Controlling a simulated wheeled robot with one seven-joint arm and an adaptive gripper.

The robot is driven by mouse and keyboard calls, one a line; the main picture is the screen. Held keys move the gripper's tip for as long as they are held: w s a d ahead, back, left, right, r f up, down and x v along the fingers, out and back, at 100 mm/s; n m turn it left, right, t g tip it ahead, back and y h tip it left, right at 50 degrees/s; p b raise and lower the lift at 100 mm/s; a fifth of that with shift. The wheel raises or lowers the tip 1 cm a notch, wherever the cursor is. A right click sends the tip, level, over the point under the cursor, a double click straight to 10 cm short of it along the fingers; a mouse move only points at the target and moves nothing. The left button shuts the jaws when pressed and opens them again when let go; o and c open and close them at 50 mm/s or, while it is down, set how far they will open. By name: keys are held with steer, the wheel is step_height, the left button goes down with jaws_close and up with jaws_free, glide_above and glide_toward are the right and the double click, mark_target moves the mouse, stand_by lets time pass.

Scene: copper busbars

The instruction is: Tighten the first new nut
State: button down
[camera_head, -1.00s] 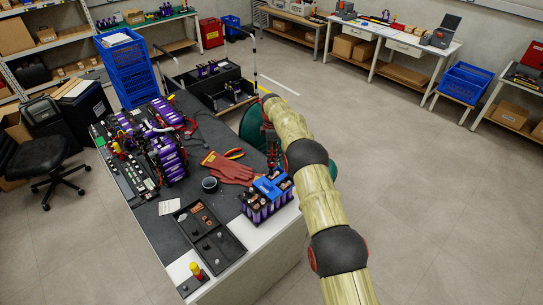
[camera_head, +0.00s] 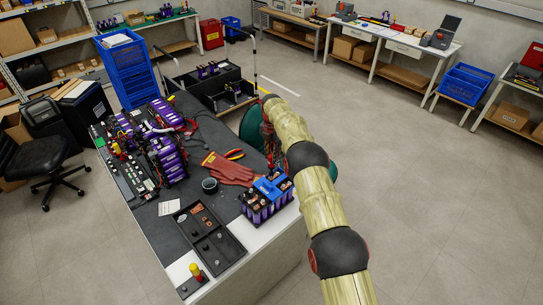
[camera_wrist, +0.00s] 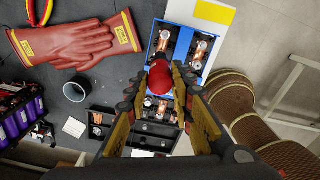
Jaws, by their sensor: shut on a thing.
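My gripper (camera_wrist: 160,95) is shut on a red-topped tool (camera_wrist: 160,77), which looks like a nut driver seen end-on. The tool is over the battery module (camera_head: 267,197), a block of purple cells with a blue top (camera_wrist: 184,40). Copper busbars (camera_wrist: 198,50) with metal fasteners show in the module's openings. The tool and fingers hide the part of the module beneath them. I cannot tell whether the tool's tip touches a nut. In the head view my gripper (camera_head: 273,158) is small, dark and partly covered by my arm.
A dark parts tray (camera_head: 209,235) with small pieces lies beside the module. Red gloves (camera_head: 230,170), a black cup (camera_head: 210,186) and pliers (camera_head: 234,154) lie nearby. A yellow-and-red upright item (camera_head: 195,270) stands at the near corner. A larger purple pack (camera_head: 168,155) lies farther left.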

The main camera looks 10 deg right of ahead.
stand_by(0.3)
steer(key=shift+f+b, duration=0.3)
steer(key=shift+f, duration=0.5)
stand_by(0.4)
steer(key=m, duration=0.4)
steer(key=shift+m+b, duration=0.4)
steer(key=shift+m, duration=0.7)
steer(key=m, duration=0.6)
